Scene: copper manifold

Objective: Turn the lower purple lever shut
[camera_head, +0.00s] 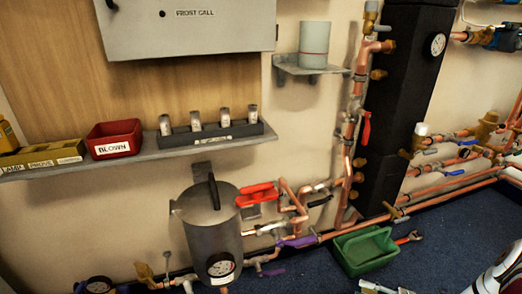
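Two purple levers show on the pipework by the grey cylindrical vessel (210,230). The upper purple lever (299,242) lies nearly level along a copper pipe to the right of the vessel. The lower purple lever (273,272) is small, close to the floor, just right of the vessel's base, and points right. Part of my gripper (382,289) seems to show at the bottom edge, right of the levers and apart from them. It is mostly cut off, so its fingers cannot be made out.
A red-handled lever (258,194) sits above. A shelf (140,160) with a red bin (114,139) runs along the wall.

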